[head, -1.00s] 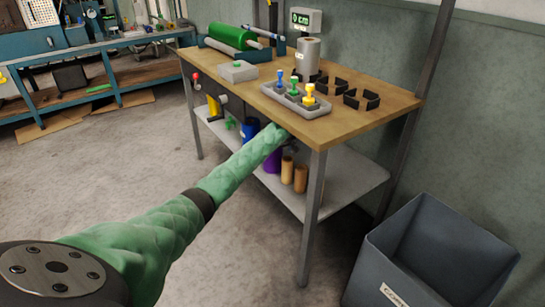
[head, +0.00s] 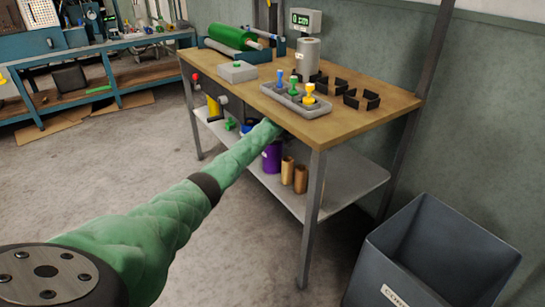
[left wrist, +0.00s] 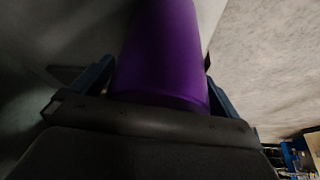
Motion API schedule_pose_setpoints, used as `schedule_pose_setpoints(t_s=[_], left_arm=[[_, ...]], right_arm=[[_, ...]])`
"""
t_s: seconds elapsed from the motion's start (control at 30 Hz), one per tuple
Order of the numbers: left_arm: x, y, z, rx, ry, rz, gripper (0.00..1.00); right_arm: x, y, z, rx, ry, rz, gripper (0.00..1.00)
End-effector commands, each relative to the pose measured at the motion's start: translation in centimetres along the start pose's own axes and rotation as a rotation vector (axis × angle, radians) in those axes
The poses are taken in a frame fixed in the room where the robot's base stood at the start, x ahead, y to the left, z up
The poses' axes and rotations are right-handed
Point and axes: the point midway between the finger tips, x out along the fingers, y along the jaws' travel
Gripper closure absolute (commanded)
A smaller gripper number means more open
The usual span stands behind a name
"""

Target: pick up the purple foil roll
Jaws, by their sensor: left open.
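The purple foil roll (head: 271,158) stands upright on the lower shelf under the workbench. In the head view its top is hidden behind my left arm and the bench top. In the left wrist view the purple roll (left wrist: 163,55) fills the middle, directly in front of the palm. My left gripper (left wrist: 157,84) is open, with one blue finger on each side of the roll. I cannot tell whether either finger touches it. In the head view this gripper is mostly hidden beneath the bench edge. My right gripper is not in view.
Two tan rolls (head: 294,177) stand just right of the purple roll on the grey shelf (head: 345,185). The wooden bench top (head: 355,122) lies close above my left arm. A bench leg (head: 312,220) and a grey bin (head: 430,250) are at the right.

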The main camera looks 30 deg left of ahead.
Motion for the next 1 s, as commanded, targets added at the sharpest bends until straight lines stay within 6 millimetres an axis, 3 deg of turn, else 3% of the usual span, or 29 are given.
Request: schedule_pose_setpoints(t_s=[0.03,0.43,0.7,0.87,1.0], left_arm=[[0.0,0.0,0.0,0.0,0.0,0.0,0.06],[-0.1,0.0,-0.1,-0.001,0.001,0.001,0.82],[-0.3,0.0,-0.2,-0.001,0.001,0.001,0.82],[-1.5,0.0,-0.7,-0.002,0.002,0.002,0.82],[-1.6,-1.5,-0.5,-0.001,0.002,-0.001,0.82]], right_arm=[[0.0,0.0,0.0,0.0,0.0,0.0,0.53],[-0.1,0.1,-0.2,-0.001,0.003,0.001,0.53],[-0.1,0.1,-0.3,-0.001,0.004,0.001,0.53],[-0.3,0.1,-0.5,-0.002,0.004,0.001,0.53],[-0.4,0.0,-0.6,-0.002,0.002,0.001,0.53]])
